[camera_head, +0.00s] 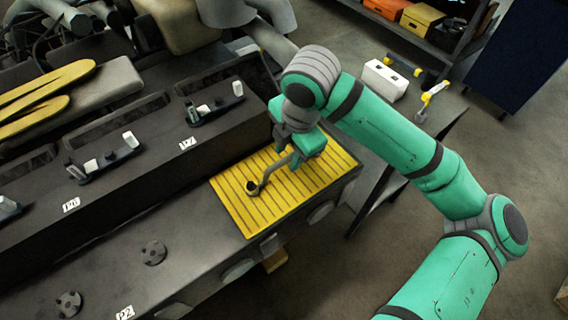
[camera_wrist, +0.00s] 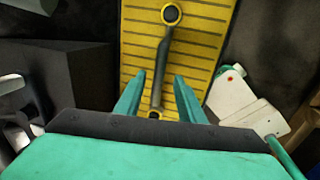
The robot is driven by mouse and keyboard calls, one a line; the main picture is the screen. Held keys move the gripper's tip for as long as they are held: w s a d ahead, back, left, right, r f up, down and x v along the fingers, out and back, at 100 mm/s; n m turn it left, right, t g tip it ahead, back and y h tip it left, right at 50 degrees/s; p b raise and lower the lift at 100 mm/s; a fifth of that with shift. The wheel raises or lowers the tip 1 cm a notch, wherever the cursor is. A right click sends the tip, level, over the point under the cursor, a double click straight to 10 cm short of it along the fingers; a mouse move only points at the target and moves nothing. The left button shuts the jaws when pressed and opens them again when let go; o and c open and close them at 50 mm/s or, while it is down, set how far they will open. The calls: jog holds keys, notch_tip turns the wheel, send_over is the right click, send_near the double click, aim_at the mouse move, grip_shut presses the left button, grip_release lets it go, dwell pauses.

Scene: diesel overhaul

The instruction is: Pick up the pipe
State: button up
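The pipe (camera_head: 267,178) is a dark grey, slightly bent tube with a ring-shaped end. It lies on the yellow slatted mat (camera_head: 232,205) on top of the engine block. In the wrist view the pipe (camera_wrist: 163,62) runs lengthwise, ring end far and its near end between my fingers. My gripper (camera_head: 299,160) is over the mat at the pipe's near end. In the wrist view my gripper (camera_wrist: 158,85) is open, with a gap on both sides of the pipe. Whether the fingers reach down beside the pipe or hang above it is hard to tell.
The dark engine block (camera_head: 105,215) extends left, with labelled brackets (camera_head: 105,160) along a raised ledge. A side table behind my arm holds a white box (camera_head: 384,80) and a yellow-and-white part (camera_head: 432,97). A shelf with orange and yellow bins (camera_head: 421,18) stands at the back.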

aim_at(287, 158)
jog(key=shift+w+a+f, duration=0.1)
jog(key=shift+w+f, duration=0.05)
jog(key=shift+f, duration=0.5)
jog(key=shift+w+a+f, duration=0.1)
jog(key=shift+w+f, duration=0.1)
jog(key=shift+f, duration=0.4)
jog(key=shift+w+a+f, duration=0.1)
jog(key=shift+w+f, duration=0.05)
jog(key=shift+f, duration=0.5)
jog(key=shift+c, duration=0.6)
jog(key=shift+s+d, duration=0.1)
grip_shut()
jog(key=shift+r, duration=0.15)
